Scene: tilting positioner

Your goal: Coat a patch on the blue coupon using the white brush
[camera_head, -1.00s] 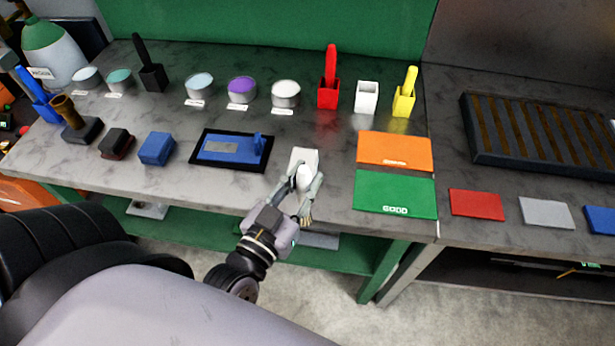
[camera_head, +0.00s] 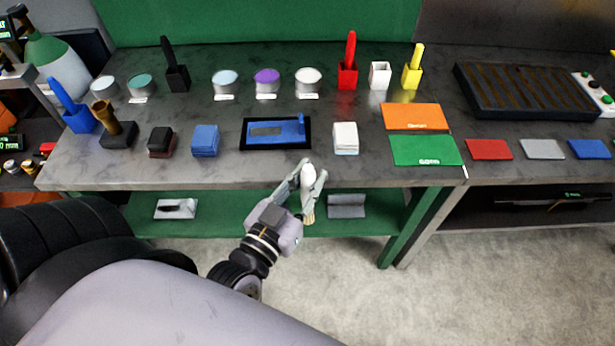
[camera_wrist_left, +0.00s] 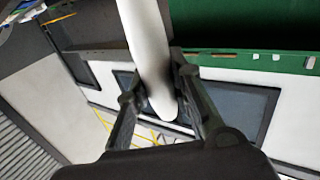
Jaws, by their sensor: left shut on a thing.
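My left gripper (camera_head: 305,184) is shut on the white brush (camera_head: 309,176) in front of the bench edge. Its pale bristles show below the fingers. In the left wrist view, the white handle (camera_wrist_left: 147,45) runs up between the fingers (camera_wrist_left: 158,100). A blue plate with a grey rectangle (camera_head: 276,133) lies on a black-rimmed base behind the gripper. A flat blue piece (camera_head: 589,149) lies at the far right; I cannot tell which of these is the blue coupon. The white brush holder (camera_head: 380,76) is empty. My right gripper is not in view.
Paint cups, among them a purple one (camera_head: 266,82), stand at the back. Red (camera_head: 347,75) and yellow (camera_head: 411,76) brushes stand in holders. A white block (camera_head: 345,138), a blue block (camera_head: 205,140) and a green GOOD mat (camera_head: 427,150) lie near the front. A slatted rack (camera_head: 525,92) is at right.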

